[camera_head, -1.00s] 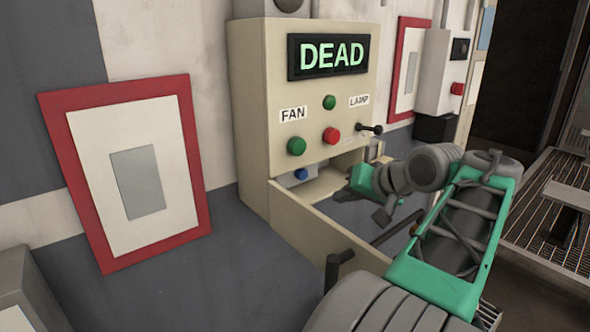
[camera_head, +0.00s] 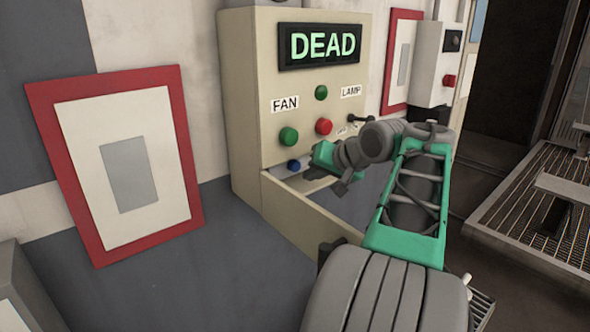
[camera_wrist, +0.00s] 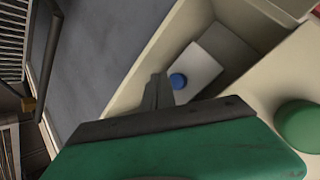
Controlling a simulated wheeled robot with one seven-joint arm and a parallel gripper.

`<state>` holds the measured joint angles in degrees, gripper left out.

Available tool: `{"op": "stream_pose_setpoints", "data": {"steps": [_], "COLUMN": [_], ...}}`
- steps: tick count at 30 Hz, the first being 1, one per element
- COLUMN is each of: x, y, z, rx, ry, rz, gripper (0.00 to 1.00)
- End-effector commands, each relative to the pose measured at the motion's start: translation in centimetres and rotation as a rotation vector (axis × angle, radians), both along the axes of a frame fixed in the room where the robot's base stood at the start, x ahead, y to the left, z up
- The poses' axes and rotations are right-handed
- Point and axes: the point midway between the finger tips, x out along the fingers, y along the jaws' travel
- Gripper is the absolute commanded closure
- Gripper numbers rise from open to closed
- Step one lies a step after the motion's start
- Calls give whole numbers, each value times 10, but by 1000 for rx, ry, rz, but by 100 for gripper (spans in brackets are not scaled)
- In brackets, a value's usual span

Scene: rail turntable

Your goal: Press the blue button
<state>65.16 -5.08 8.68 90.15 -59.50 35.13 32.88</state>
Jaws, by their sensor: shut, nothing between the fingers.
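The blue button (camera_head: 293,165) is low on the cream control box, under the green FAN button, inside an open-topped recess. In the wrist view the blue button (camera_wrist: 178,81) sits on a pale plate at the recess's end. My gripper (camera_head: 308,172), green with dark fingers, is just right of the button in the head view. Its shut, empty fingers (camera_wrist: 157,88) point into the recess, with tips just left of the button in the wrist view. I cannot tell whether they touch it; a small gap seems to show.
The control box (camera_head: 240,110) has a DEAD display (camera_head: 322,46), a green FAN button (camera_head: 289,136), a red button (camera_head: 323,126), another green button (camera_head: 321,93) and a black lever (camera_head: 362,120). A cream panel (camera_head: 310,217) fronts the recess. A red-framed board (camera_head: 125,165) is left.

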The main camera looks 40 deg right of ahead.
Motion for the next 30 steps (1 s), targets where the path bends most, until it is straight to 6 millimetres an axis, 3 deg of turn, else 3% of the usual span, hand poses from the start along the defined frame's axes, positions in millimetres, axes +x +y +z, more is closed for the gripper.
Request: {"op": "stream_pose_setpoints", "data": {"steps": [6,30], "x": [12,12], "y": [1,1], "z": [0,0], "rx": [-1,-1], "ry": [0,0], "rz": [1,1], "gripper": [100,100]}}
